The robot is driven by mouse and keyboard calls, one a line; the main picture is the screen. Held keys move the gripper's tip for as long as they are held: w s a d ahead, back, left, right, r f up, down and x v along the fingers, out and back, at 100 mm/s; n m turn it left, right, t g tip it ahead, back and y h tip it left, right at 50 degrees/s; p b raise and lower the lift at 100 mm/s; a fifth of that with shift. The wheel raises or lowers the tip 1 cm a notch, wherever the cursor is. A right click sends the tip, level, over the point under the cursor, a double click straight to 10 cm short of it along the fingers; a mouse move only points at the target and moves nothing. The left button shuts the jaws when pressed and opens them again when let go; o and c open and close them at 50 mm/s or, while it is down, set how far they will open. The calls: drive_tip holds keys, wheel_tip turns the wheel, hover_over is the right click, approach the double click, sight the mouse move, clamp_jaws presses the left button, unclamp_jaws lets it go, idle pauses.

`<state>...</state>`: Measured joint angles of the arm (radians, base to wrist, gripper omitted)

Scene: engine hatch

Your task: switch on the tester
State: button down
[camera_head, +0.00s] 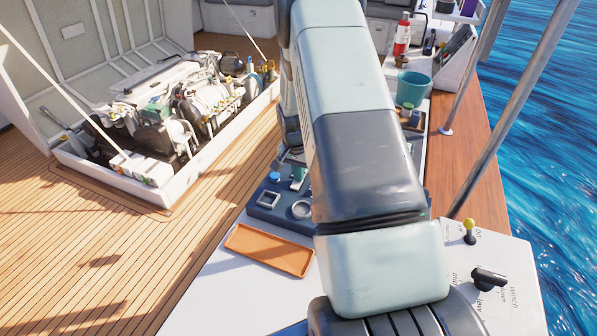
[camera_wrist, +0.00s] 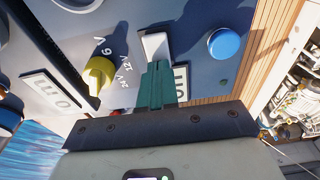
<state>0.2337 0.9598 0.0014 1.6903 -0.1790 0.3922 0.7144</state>
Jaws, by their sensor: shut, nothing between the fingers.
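The tester is a dark blue-grey panel (camera_wrist: 195,75), partly hidden by my arm in the head view (camera_head: 262,212). In the wrist view it carries a white rocker or lever switch (camera_wrist: 154,45), a yellow knob (camera_wrist: 98,74) with voltage marks beside it, and a round blue button (camera_wrist: 224,43). My gripper (camera_wrist: 157,68) has its teal fingers shut together and empty. Their tips are right at the near end of the white switch; I cannot tell whether they touch. A white label plate (camera_wrist: 182,82) lies partly behind the fingers.
An orange tray (camera_head: 268,250) lies on the white top in front of the tester. A lever panel (camera_head: 488,262) with a yellow-topped lever is at right. A teal cup (camera_head: 412,88) and red bottle (camera_head: 402,35) stand behind. The open engine hatch (camera_head: 160,110) is at left.

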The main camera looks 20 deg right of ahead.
sight(295, 186)
drive_tip(key=shift+w+d+f+g+y, duration=0.25)
drive_tip(key=shift+f+g+y, duration=0.15)
drive_tip(key=shift+f, duration=0.15)
drive_tip(key=shift+d+f, duration=0.15)
drive_tip(key=shift+s, duration=0.2)
drive_tip(key=shift+s+a, duration=0.55)
drive_tip(key=shift+a, duration=0.05)
wheel_tip(295, 186, up, 15)
drive_tip(key=w+d, duration=0.2)
drive_tip(key=w, duration=0.1)
drive_tip(key=s+a+t+h, duration=0.1)
drive_tip(key=s+a, duration=0.2)
drive_tip(key=s, duration=0.1)
drive_tip(key=f, duration=0.4)
drive_tip(key=w+f, duration=0.1)
drive_tip(key=f, duration=0.4)
drive_tip(key=w+d+f, duration=0.1)
drive_tip(key=f, duration=0.3)
drive_tip(key=shift+d+f, duration=0.1)
drive_tip(key=shift+f, duration=0.15)
